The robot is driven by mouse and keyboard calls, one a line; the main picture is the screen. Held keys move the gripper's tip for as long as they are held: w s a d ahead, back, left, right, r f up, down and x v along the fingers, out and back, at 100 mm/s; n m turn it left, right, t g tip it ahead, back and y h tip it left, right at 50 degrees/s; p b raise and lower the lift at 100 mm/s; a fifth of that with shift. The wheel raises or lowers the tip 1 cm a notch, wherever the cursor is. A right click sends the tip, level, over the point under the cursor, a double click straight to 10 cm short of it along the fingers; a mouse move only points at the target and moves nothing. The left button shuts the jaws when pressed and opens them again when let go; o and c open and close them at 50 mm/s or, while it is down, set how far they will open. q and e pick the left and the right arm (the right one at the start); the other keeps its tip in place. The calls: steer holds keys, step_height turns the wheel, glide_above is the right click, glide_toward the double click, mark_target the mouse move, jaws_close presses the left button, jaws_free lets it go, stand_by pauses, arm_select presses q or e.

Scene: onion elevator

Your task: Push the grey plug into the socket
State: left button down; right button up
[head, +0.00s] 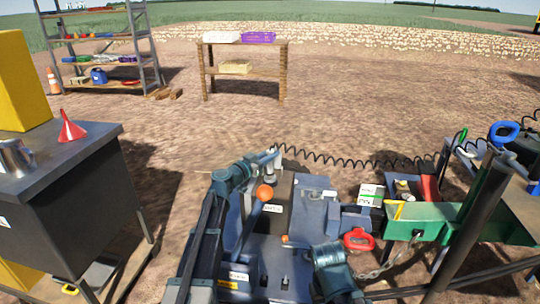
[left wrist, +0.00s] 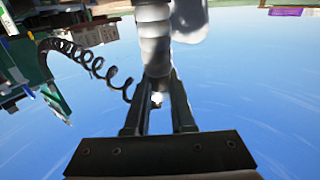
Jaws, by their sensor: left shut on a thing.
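The grey plug shows in the left wrist view as a pale ribbed cylinder (left wrist: 155,45) between and beyond my fingers. In the head view it is a small pale shape (head: 275,151) at the end of the black coiled cable. My left gripper (head: 268,157) is shut on it, and its two dark fingers (left wrist: 157,90) clasp it in the wrist view. A blurred pale rounded form (left wrist: 190,18) lies beside the plug's far part. I cannot tell whether it is the socket or whether they touch. No socket shows clearly in the head view. My right gripper is out of view.
The coiled cable (head: 350,160) runs right toward the green-sided machine (head: 430,222). An orange-knobbed lever (head: 264,193) and a red handle (head: 358,239) stand nearby. A dark cabinet (head: 75,195) with a red funnel (head: 71,127) is at left. Bare soil lies beyond.

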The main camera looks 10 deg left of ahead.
arm_select(q)
steer(key=shift+f+b, duration=0.8)
steer(key=shift+f, duration=0.05)
steer(key=c, duration=0.7)
jaws_free()
steer(key=shift+r, duration=0.1)
steer(key=shift+o, duration=0.2)
steer(key=o, duration=0.4)
steer(key=shift+r+p, duration=3.5)
steer(key=shift+p, duration=0.1)
